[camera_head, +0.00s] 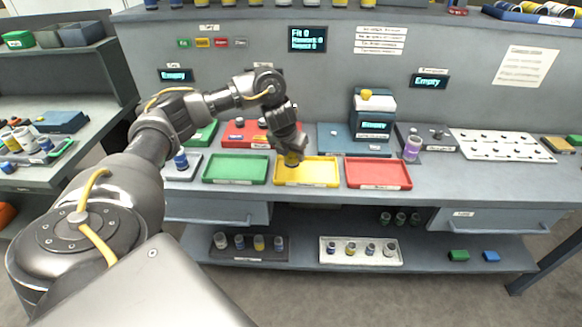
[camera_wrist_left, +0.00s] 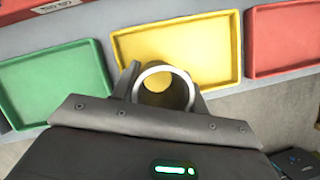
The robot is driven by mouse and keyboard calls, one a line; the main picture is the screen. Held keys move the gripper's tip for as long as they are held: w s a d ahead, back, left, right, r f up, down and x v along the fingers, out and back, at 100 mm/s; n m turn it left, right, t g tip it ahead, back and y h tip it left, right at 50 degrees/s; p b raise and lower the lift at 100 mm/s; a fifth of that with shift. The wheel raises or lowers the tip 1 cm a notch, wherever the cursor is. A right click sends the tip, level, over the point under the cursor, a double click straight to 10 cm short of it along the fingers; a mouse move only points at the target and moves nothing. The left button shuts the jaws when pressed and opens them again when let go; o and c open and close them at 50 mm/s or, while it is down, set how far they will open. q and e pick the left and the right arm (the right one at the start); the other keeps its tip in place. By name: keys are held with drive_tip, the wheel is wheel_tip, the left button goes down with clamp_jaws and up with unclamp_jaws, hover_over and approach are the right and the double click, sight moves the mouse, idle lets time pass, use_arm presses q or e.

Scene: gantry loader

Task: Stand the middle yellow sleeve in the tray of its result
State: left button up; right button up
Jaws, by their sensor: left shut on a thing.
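The green tray (camera_head: 235,182) lies to the left and the red tray (camera_head: 378,186) to the right; all three look empty. My right gripper is not in view.
A grey device (camera_head: 373,115) with a display reading "Empty" stands behind the trays. A purple-and-white cup-like piece (camera_head: 412,149) stands right of it, beside a white perforated board (camera_head: 500,146). A blue piece (camera_head: 181,161) stands left of the green tray. The shelf below holds several sleeves.

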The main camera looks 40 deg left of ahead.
use_arm(q)
drive_tip(key=shift+w+a+f, duration=0.2)
drive_tip(key=shift+a+f, duration=0.05)
drive_tip(key=shift+f, duration=0.15)
drive_tip(key=shift+w, duration=0.15)
drive_tip(key=shift+w+a+f, duration=0.1)
drive_tip(key=shift+f, duration=0.25)
wheel_tip(320, 180, down, 2)
drive_tip(key=shift+a+f+b, duration=0.1)
drive_tip(key=shift+b, duration=0.55)
drive_tip(key=shift+a+f, duration=0.1)
drive_tip(key=shift+f, duration=0.4)
drive_tip(key=shift+r, duration=0.1)
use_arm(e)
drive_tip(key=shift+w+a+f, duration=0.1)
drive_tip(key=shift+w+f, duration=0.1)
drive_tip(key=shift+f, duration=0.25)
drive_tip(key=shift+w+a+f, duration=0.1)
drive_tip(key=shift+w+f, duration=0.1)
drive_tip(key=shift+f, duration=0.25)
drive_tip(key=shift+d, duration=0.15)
